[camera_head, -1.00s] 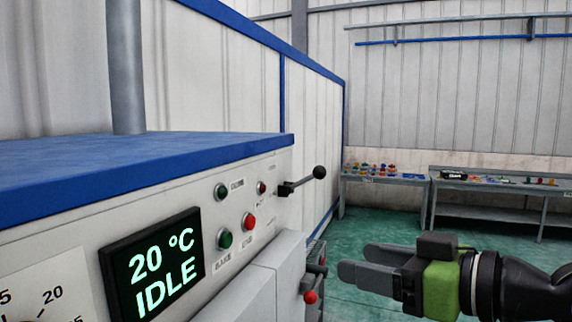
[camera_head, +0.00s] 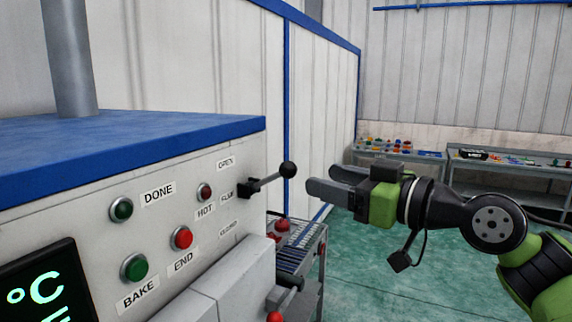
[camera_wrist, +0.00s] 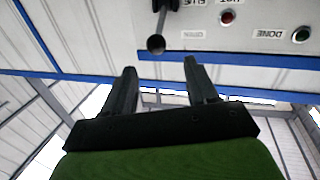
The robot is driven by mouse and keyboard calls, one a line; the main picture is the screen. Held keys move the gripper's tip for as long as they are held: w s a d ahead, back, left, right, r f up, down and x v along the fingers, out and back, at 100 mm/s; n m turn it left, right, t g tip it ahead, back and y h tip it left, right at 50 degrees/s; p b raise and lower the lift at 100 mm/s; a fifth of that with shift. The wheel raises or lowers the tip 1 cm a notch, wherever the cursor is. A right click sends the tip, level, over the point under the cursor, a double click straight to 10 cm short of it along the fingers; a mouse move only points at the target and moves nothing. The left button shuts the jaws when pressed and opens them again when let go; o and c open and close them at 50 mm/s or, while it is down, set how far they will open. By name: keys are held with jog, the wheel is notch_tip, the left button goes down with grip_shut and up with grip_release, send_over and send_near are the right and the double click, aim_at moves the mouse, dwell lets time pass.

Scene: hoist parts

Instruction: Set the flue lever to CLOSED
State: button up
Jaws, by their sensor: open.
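The flue lever (camera_head: 268,181) sticks out from the oven's white front panel, with a black ball knob (camera_head: 288,169) at its end. It stands between the OPEN label (camera_head: 226,163) above and a lower label (camera_head: 228,230), which is hard to read. The lever tilts somewhat upward. My gripper (camera_head: 322,180) is open and empty, just right of the knob and apart from it. In the wrist view the knob (camera_wrist: 156,43) shows beyond the gap between my two fingers (camera_wrist: 158,80), not between them.
The panel carries green buttons (camera_head: 134,267), a red END button (camera_head: 182,238) and a small HOT lamp (camera_head: 205,192). A rack with red-topped items (camera_head: 283,226) stands beside the oven below the lever. Benches (camera_head: 400,150) stand at the back. Green floor is open on the right.

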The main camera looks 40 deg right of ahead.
aim_at(295, 171)
jog(key=w, duration=0.3)
jog(key=w+p, duration=0.1)
jog(key=w, duration=0.2)
jog(key=w+p, duration=0.1)
jog(key=w, duration=0.2)
jog(key=shift+w+a+r, duration=0.1)
jog(key=shift+w+a, duration=0.05)
jog(key=shift+a, duration=0.1)
jog(key=shift+w+d, duration=0.1)
jog(key=shift+w, duration=0.3)
jog(key=shift+s, duration=0.1)
jog(key=shift+c, duration=0.2)
grip_shut()
